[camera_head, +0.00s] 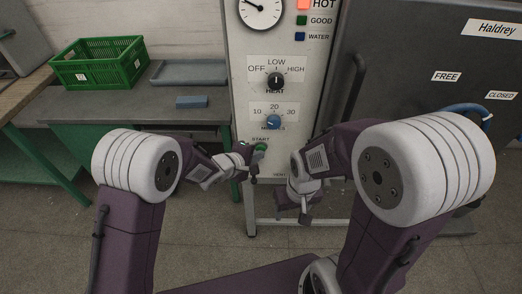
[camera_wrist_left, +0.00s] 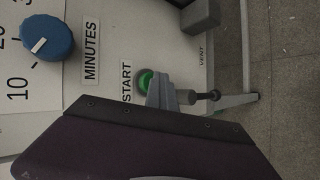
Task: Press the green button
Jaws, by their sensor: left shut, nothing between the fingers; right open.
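The green button (camera_head: 262,147) is on the white machine panel under the START label. My left gripper (camera_head: 252,168) is shut and empty, right at the panel beside the button. In the left wrist view the green button (camera_wrist_left: 143,82) shows partly, with the grey tip of my left gripper (camera_wrist_left: 160,92) covering its right part. I cannot tell whether the tip touches it. My right gripper (camera_head: 305,212) is open and empty, lower and to the right, in front of the panel's lower part.
Above the button are a blue minutes dial (camera_head: 273,122) and a black heat knob (camera_head: 276,81). In the left wrist view the blue dial (camera_wrist_left: 47,38) is at upper left. A green crate (camera_head: 98,64), a grey tray (camera_head: 188,73) and a blue block (camera_head: 192,102) are on the left bench.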

